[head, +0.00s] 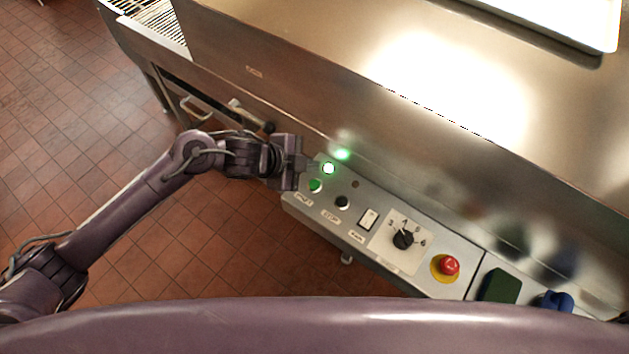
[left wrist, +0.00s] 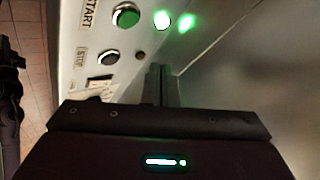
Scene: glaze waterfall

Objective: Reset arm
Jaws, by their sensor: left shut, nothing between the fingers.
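My left arm comes in from the left in the head view. Its gripper (head: 312,164) is shut and empty, just above the left end of the control panel (head: 432,277). The fingertips are close to the lit green lamp (head: 328,168) and the green start button (head: 315,186). In the left wrist view the shut fingers (left wrist: 162,84) point toward the panel, with the start button (left wrist: 126,16) and lit lamp (left wrist: 162,20) beyond them. I cannot tell whether the fingers touch the panel. My right gripper is not in view.
The panel also carries a black stop button (head: 342,202), a white switch (head: 368,218), a rotary dial (head: 403,239) and a red emergency button (head: 449,266). Green (head: 501,287) and blue (head: 556,301) items sit at its right end. A steel machine wall rises behind. Tiled floor at left is clear.

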